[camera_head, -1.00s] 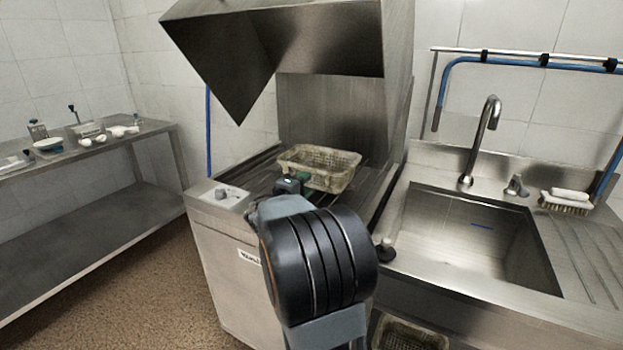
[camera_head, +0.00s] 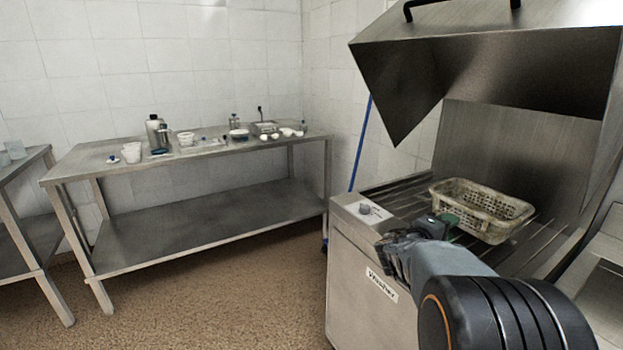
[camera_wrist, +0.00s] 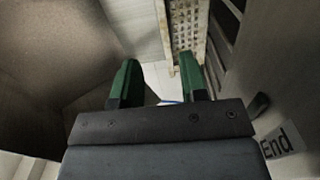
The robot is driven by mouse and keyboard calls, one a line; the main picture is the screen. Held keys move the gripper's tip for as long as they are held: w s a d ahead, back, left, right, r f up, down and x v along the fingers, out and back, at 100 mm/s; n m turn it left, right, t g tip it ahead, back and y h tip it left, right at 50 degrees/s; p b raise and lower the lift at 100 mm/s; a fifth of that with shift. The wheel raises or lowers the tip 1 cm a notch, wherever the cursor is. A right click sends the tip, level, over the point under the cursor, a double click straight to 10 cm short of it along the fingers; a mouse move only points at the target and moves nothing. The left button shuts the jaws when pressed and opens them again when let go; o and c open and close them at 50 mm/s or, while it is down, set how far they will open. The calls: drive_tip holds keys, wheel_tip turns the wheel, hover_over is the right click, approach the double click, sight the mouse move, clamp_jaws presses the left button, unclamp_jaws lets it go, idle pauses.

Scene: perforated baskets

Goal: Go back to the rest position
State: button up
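My gripper (camera_wrist: 159,62) shows two green fingers spread apart with nothing between them, so it is open. In the head view my gripper (camera_head: 446,220) is beside the left end of a dirty cream perforated basket (camera_head: 510,222). The basket sits on the rails of the washer (camera_head: 365,275), under its raised hood. In the wrist view the basket (camera_wrist: 186,22) lies beyond the right fingertip. I cannot tell whether the finger touches it. My arm reaches in from the lower right of the head view and hides part of the washer.
The raised steel hood (camera_head: 490,60) overhangs the washer. A steel table (camera_head: 200,153) with bottles, cups and small items stands along the back wall. Another table (camera_head: 25,165) is at the far left. The brown floor (camera_head: 230,290) in front is clear. A sink edge (camera_head: 605,290) shows at right.

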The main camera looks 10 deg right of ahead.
drive_tip(key=shift+s+a+r+p, duration=0.15)
drive_tip(key=shift+a+r+p, duration=0.05)
drive_tip(key=shift+r+p, duration=0.15)
drive_tip(key=s+a+r+m+y+p, duration=0.1)
drive_tip(key=s+a+r+y+p, duration=0.2)
drive_tip(key=a+y+p, duration=0.3)
drive_tip(key=s+a+r+m+g+y+p, duration=0.1)
drive_tip(key=s+a+r+y+p, duration=0.2)
drive_tip(key=a, duration=1)
drive_tip(key=s+a+r+m+y+p, duration=0.1)
drive_tip(key=s+a+r+y+p, duration=0.2)
drive_tip(key=s+a+y+p, duration=0.4)
drive_tip(key=a+y+p, duration=0.1)
drive_tip(key=a+p, duration=0.2)
drive_tip(key=p, duration=0.1)
drive_tip(key=shift+r+y+p, duration=0.15)
drive_tip(key=shift+y+p, duration=0.15)
drive_tip(key=shift+p, duration=0.1)
drive_tip(key=shift+s, duration=0.1)
drive_tip(key=shift+c, duration=0.4)
